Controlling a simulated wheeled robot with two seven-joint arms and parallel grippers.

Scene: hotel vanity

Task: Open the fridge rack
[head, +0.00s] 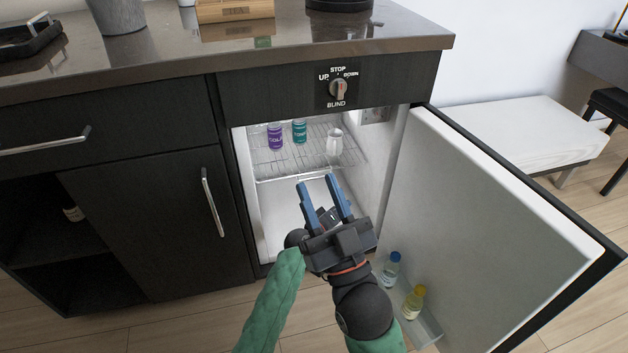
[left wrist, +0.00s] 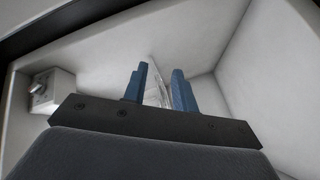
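The fridge rack (head: 292,159) is a silver wire shelf inside the open white fridge, with its front edge near the door opening. A purple bottle (head: 275,137), a teal bottle (head: 299,131) and a clear glass (head: 334,142) stand on it. My right gripper (head: 317,184) is open, its blue fingers pointing up at the rack's front; I see nothing clearly held between them. My left gripper is hardly visible in the head view, mostly behind the right one. In the left wrist view, my left gripper (left wrist: 159,84) has its fingers apart among white walls, with a pale, unclear thing between or behind them.
The fridge door (head: 490,210) is swung wide to the right, with a blue-capped bottle (head: 390,268) and a yellow bottle (head: 413,301) in its lower shelf. A dark cabinet door (head: 150,220) is at left. The countertop (head: 170,50) overhangs above. A control box (left wrist: 50,90) is on the fridge wall.

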